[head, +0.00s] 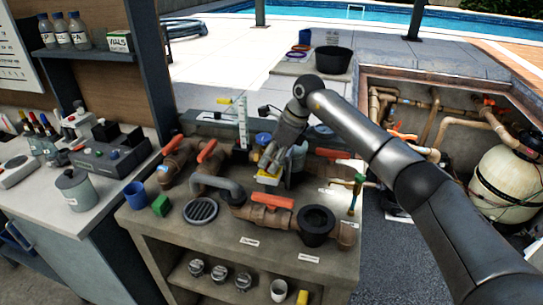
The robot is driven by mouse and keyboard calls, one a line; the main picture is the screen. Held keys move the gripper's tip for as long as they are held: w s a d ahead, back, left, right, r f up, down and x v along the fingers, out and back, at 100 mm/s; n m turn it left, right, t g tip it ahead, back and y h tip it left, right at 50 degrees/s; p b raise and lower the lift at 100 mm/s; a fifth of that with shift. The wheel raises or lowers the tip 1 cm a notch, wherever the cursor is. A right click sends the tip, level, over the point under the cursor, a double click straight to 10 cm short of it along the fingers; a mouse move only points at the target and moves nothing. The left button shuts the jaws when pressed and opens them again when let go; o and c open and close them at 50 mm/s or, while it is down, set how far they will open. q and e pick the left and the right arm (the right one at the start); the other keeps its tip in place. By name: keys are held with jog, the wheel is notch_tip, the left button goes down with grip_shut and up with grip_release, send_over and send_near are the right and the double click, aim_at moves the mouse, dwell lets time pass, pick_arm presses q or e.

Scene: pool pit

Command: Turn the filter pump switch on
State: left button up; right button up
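My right arm comes in from the right, and its gripper (271,162) points down at the pipework on the bench, just above a small yellow part (268,178). Its fingers look close together, but I cannot tell whether they are open or shut, or touching anything. A dark grey rounded body (295,166), perhaps the pump, stands behind and beside the gripper, partly covered by it. I cannot make out the filter pump switch; the gripper and arm hide part of this area. My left gripper is not in view.
The concrete bench (190,235) holds brown pipes with red handles (272,201), a round grate (200,210), a black flanged socket (316,222), a blue cup (135,194) and a green block (160,205). A sunken pit with a cream tank (505,182) lies at right.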

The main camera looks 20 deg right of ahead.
jog(key=shift+a+f, duration=0.1)
jog(key=shift+f, duration=0.15)
grip_shut()
